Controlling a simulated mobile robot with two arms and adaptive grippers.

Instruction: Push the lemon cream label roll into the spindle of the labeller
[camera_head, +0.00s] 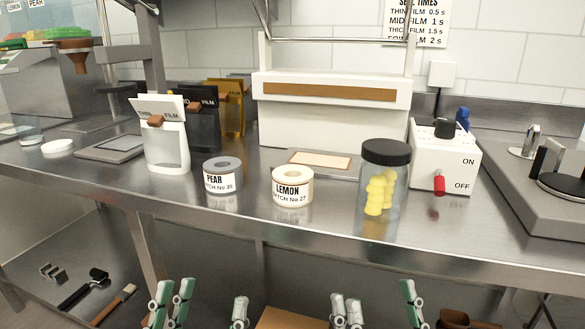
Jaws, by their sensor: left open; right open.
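The lemon cream label roll (292,188) stands on the steel counter, its printed side facing me and its round hole on top. It is right of the grey pear label roll (222,175) and left of a lidded jar. No spindle can be made out for certain, and I cannot tell which machine is the labeller. My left gripper (203,309) and my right gripper (377,309) show at the bottom edge, below the counter front. Both are open and empty, with their fingers apart and well away from the roll. Their lower parts are cut off.
A clear jar (384,178) with yellow pieces stands right of the roll. A white ON/OFF box (444,162) and a grey machine (510,193) are further right. A white sealer (333,98) stands behind. A pouch (165,146) stands left. The counter's front edge (330,235) separates grippers and roll.

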